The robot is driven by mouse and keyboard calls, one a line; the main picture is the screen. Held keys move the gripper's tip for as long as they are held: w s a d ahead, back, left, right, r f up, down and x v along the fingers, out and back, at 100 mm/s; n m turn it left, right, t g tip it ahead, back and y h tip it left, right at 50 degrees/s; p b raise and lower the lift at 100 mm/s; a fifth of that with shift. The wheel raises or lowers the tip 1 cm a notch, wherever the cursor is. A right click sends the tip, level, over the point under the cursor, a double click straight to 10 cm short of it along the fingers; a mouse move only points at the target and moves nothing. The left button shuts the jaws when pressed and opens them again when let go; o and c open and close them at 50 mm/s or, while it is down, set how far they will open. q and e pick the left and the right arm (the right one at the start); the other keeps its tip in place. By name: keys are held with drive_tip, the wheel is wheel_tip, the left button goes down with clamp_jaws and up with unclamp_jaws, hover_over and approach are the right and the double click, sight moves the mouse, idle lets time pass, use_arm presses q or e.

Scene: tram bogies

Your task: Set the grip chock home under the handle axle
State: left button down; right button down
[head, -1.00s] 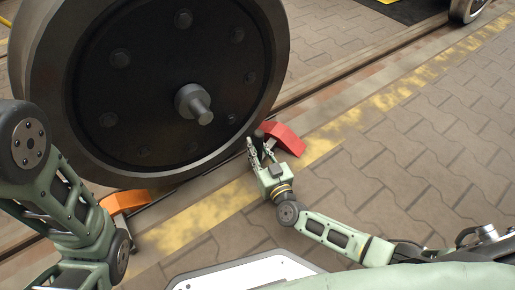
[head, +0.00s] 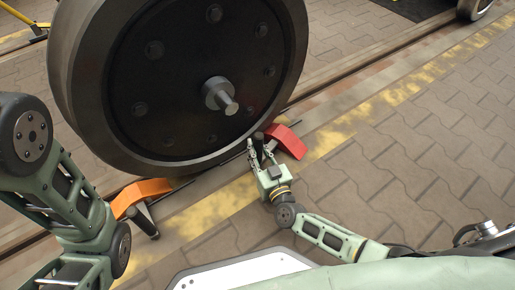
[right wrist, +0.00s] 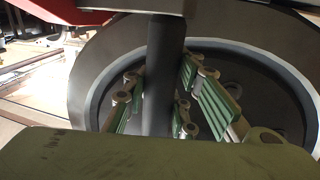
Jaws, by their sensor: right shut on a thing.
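The red chock (head: 289,142) lies on the rail side at the lower right of the big dark wheel (head: 150,90), close to its rim. I cannot tell whether they touch. My right gripper (head: 261,152) is shut on the chock's dark upright grip post. In the right wrist view the post (right wrist: 163,75) stands between the green finger pads, with the chock's red body (right wrist: 105,5) at the top edge and the wheel behind. The wheel's axle stub (head: 222,97) juts from its hub. My left arm shows at the left; its gripper is out of view.
An orange chock (head: 140,193) with a dark post (head: 146,220) lies at the wheel's lower left, near my left arm. A worn yellow line (head: 375,118) runs along the rail (head: 365,65). The paving at the right (head: 430,150) is clear.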

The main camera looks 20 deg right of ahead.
drive_tip(key=c, duration=1.4)
unclamp_jaws()
drive_tip(key=shift+o, duration=0.2)
drive_tip(key=shift+s, duration=0.25)
drive_tip(key=s, duration=0.4)
drive_tip(key=s+d, duration=0.1)
drive_tip(key=s, duration=0.2)
